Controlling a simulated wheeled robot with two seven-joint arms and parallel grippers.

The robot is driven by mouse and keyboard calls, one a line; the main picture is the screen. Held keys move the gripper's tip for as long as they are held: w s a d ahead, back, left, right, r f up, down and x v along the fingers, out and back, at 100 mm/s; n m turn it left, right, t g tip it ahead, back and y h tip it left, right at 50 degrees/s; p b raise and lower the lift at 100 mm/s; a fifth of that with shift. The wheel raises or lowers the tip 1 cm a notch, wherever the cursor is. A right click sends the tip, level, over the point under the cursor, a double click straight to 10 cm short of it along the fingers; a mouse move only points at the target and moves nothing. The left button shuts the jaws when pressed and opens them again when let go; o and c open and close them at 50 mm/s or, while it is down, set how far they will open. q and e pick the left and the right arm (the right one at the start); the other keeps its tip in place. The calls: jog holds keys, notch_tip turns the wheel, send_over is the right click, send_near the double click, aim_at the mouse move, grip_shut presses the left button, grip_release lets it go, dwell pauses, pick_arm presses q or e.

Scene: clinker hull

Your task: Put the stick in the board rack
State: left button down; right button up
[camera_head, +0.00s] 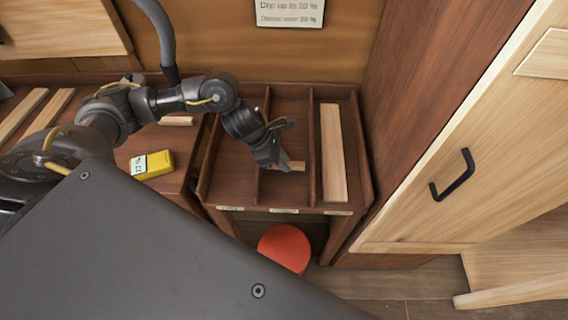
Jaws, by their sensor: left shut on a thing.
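The board rack (364,190) is a dark brown wooden tray with three long compartments and small labels along its front edge. My left gripper (283,165) reaches in from the left and points down over the middle compartment. The left compartment looks empty. A long pale board (332,150) lies in the right compartment. My right gripper is not in view.
A yellow meter (152,165) with a small display lies on the brown bench left of the rack. Pale wood strips (48,112) lie further left. A red round object (284,247) is below the rack. A pale door with a black handle (452,176) stands at right.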

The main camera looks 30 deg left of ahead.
pick_arm(q)
notch_tip(320, 180, down, 2)
jog(key=shift+f, duration=0.2)
jog(key=c, duration=1.3)
grip_release()
jog(key=b+v, duration=0.2)
jog(key=v, duration=1)
